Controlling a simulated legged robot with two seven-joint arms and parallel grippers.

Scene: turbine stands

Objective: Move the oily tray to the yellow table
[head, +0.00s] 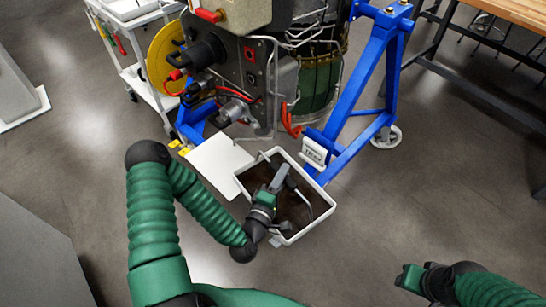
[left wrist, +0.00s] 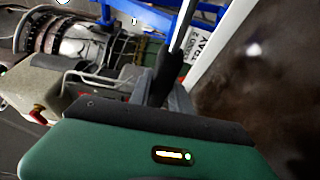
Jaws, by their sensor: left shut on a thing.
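The oily tray (head: 322,217) is a white-rimmed rectangular box with a dark brown, stained inside, below the engine in the head view. Its brown inside fills the right of the left wrist view (left wrist: 245,95). My left gripper (head: 278,178) is over the tray's middle, shut on its dark handle; the handle's grey bar (left wrist: 183,25) shows in the left wrist view. I cannot tell whether the tray touches the floor. My right gripper (head: 407,277) is at lower right, away from the tray; its fingers are not clear. No yellow table is in view.
The engine (head: 255,75) hangs on a blue stand (head: 365,85) with a caster. A white label (head: 314,152) is by the tray. A white sheet (head: 217,165) lies left of it. A white cart (head: 140,75) and a wooden-topped table (head: 515,10) stand behind. Floor is clear at right.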

